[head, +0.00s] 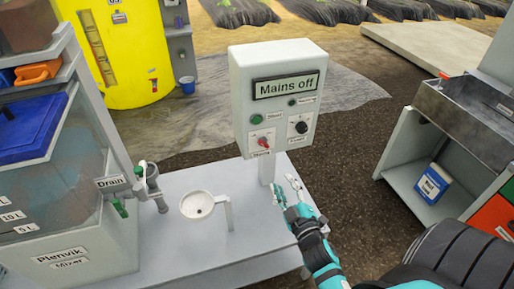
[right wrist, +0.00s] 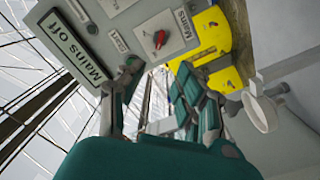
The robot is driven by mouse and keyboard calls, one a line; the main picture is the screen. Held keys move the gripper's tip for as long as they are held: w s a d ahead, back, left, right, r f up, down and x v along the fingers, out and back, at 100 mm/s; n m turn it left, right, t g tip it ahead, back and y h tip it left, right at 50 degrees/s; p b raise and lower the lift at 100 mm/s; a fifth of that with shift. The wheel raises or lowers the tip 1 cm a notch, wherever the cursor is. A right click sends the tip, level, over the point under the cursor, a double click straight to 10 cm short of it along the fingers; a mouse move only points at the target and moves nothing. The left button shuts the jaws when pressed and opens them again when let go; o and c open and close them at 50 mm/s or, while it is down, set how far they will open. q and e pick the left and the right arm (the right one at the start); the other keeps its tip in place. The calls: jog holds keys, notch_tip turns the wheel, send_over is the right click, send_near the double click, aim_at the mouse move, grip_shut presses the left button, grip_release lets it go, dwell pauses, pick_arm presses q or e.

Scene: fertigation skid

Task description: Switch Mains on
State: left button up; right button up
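The pale control box (head: 274,103) stands on a post at the bench's far edge. Its display (head: 287,85) reads "Mains off". A red knob (head: 263,142) sits low on the left of its front; in the right wrist view the red knob (right wrist: 160,39) has a "Mains" label beside it. A black knob (head: 301,127) is to its right and a green button (head: 257,119) above it. My right gripper (head: 283,190) is open and empty, below the box front and apart from the knobs. My left gripper is not in view.
A white funnel cup (head: 197,205) on a bracket and a drain valve (head: 150,185) stand left of my right gripper. The mixer tank (head: 75,185) fills the left side. A metal sink unit (head: 465,110) stands at right. Floor between bench and sink is clear.

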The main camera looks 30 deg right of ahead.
jog(key=p, duration=0.1)
send_near(265, 146)
jog(key=p+x, duration=0.1)
jog(key=x, duration=0.8)
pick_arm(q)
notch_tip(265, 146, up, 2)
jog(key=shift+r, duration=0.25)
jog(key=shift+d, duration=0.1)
pick_arm(e)
grip_shut()
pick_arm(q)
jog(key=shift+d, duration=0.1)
